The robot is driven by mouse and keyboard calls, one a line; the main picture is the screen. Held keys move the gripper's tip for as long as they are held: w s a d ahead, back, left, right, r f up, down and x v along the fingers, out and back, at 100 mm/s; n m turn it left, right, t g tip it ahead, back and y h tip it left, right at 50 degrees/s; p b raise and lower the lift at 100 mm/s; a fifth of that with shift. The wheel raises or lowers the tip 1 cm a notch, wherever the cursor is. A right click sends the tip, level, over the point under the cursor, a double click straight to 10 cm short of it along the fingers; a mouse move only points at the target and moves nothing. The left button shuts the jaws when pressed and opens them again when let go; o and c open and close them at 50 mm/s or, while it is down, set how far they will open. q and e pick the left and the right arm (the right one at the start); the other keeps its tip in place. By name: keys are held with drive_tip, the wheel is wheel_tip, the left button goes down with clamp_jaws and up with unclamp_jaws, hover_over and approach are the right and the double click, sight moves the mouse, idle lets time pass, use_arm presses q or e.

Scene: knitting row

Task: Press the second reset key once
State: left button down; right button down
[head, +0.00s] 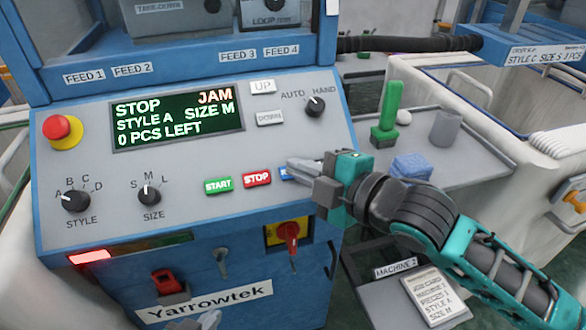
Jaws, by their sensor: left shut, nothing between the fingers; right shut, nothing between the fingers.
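A row of keys sits low on the sloped grey control panel (95,150): a green START key (218,185), a red STOP key (257,178) and a blue key (286,174). Only the left end of the blue key shows, and its label is hidden behind my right gripper. My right gripper (291,168) is shut and empty, with its fingertips over or right by the blue key; I cannot tell whether they touch it. My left gripper (209,319) is shut and empty, only partly in view at the bottom edge, below the panel. The display (177,121) reads STOP, JAM, STYLE A, SIZE M, 0 PCS LEFT.
A red emergency button (59,128) and STYLE (75,200), SIZE (149,195) and AUTO/HAND (315,106) knobs are on the panel. Below are a lit red lamp (90,257) and a red switch (289,232). A side shelf (455,170) holds a green-handled tool (387,115) and blue cloth (413,166).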

drive_tip(key=shift+w+a+f, duration=0.1)
drive_tip(key=shift+w+f, duration=0.15)
drive_tip(key=shift+f, duration=0.05)
drive_tip(key=shift+w+f, duration=0.2)
drive_tip(key=shift+f, duration=0.15)
idle(0.7)
idle(0.3)
drive_tip(key=shift+s+r+p, duration=0.5)
drive_tip(key=shift+r+p, duration=0.1)
drive_tip(key=shift+p, duration=0.3)
drive_tip(key=s+r+p, duration=0.1)
drive_tip(key=r+p, duration=0.1)
drive_tip(key=s+d+r+p, duration=0.1)
drive_tip(key=s+r+p, duration=0.1)
drive_tip(key=shift+p, duration=0.4)
idle(0.3)
